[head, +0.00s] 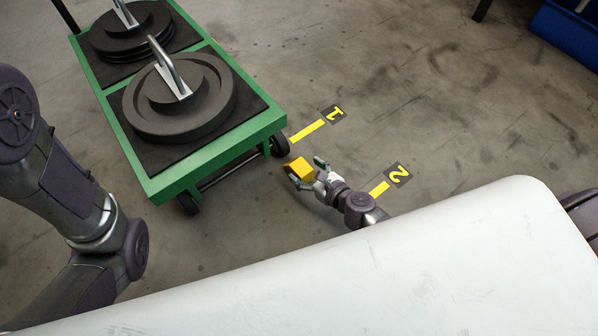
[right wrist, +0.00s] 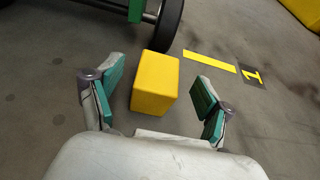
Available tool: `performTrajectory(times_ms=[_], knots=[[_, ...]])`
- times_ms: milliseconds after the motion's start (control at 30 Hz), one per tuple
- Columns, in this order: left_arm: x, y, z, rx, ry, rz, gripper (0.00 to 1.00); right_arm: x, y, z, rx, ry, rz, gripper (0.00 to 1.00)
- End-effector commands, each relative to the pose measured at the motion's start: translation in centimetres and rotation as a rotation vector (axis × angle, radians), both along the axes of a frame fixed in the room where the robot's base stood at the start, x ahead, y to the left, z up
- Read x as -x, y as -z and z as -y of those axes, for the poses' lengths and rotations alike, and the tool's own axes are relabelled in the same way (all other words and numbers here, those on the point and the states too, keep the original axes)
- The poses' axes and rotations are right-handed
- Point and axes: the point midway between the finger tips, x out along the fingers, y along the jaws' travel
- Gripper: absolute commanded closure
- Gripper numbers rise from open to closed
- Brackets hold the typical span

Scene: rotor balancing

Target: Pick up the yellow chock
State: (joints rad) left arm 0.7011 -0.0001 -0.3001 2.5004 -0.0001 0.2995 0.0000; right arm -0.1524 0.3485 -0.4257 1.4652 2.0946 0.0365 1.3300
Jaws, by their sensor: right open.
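The yellow chock (head: 298,168) is a small block on the floor, close to the cart's front wheel (head: 279,145). In the right wrist view the chock (right wrist: 155,82) stands between the two green-padded fingers, apart from both, with its top facing me. My right gripper (head: 307,172) is open around the chock, reaching down to the floor. The same gripper also shows in the right wrist view (right wrist: 155,92). My left arm enters at the left of the head view, but its gripper is out of the picture.
A green cart (head: 222,147) carries dark round weights (head: 180,97) with metal handles. Yellow floor marks labelled 1 (head: 317,125) and 2 (head: 390,179) lie to its right. A blue bin (head: 566,32) is at the top right. Open floor lies between.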

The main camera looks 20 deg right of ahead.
Motion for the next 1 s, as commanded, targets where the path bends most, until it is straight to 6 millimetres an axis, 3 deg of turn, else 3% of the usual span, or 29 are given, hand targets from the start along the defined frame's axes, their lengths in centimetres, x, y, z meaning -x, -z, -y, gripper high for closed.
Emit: performTrajectory(times_ms=[167, 400, 567, 800, 833, 1000], knots=[[0.0, 0.7, 0.0, 0.0, 0.0, 0.0, 0.6, -1.1, 0.6, -0.4, 0.002, -0.001, 0.001, 0.21], [0.0, 3.6, 0.0, -0.001, 0.0, 0.001, 0.6, -3.8, 2.5, -1.4, 0.005, -0.002, 0.003, 0.21], [0.0, 4.2, 0.0, -0.001, 0.0, 0.001, 0.6, -5.2, 2.8, -2.0, 0.003, 0.0, 0.001, 0.21], [0.0, 4.0, 0.0, -0.001, 0.0, 0.001, 0.6, -5.4, 2.7, -2.0, 0.002, -0.001, 0.0, 0.21], [0.0, 4.0, 0.0, -0.001, 0.0, 0.001, 0.6, -5.4, 2.7, -2.0, 0.002, -0.001, 0.0, 0.22], [0.0, 4.0, 0.0, -0.001, 0.0, 0.0, 0.6, -5.3, 2.7, -2.0, 0.002, -0.001, 0.0, 0.51]])
